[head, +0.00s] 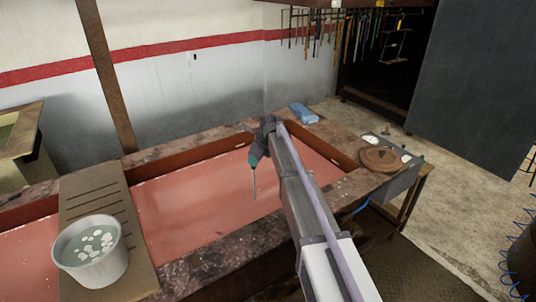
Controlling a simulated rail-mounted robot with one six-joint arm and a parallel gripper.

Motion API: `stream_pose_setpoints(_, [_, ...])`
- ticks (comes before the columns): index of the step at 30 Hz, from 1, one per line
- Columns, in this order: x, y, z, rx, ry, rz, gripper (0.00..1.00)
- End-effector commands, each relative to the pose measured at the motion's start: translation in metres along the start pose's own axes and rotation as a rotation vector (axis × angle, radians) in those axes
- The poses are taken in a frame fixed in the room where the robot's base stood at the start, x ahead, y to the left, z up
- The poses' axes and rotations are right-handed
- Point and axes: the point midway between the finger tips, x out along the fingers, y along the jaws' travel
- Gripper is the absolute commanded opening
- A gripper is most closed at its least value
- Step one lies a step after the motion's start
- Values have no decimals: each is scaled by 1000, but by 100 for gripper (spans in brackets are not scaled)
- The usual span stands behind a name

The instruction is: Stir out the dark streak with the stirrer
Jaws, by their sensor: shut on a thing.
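The stirrer (254,184) shows as a thin grey rod hanging nearly upright below my gripper (254,164). My gripper is shut on it, over the long basin of pinkish-red liquid (190,205). The rod's lower end is over or in the liquid; I cannot tell which from here. I cannot make out a dark streak on the visible surface. My arm hides part of the basin's right side.
A grey bucket (72,271) with pale pieces in liquid stands on a slotted board (130,262) across the basin. A blue cloth (303,113) lies on the far rim. A round brown lid (379,159) sits at the right end. Tools hang at the back.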

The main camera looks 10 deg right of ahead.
Motion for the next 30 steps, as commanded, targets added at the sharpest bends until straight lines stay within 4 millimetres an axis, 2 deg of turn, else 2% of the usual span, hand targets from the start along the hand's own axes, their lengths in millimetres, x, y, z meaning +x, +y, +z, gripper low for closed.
stream_pose_setpoints(3, [5, 22, 13, -2, 0, 1, 0])
stream_pose_setpoints(9, [13, 52, 32, -1, 0, 0, 0])
stream_pose_setpoints(14, [15, 57, 36, 1, 0, -1, 0])
stream_pose_setpoints(17, [14, 53, 34, 2, 0, -1, 0])
stream_pose_setpoints(30, [-5, -20, -12, 3, 0, -1, 0])
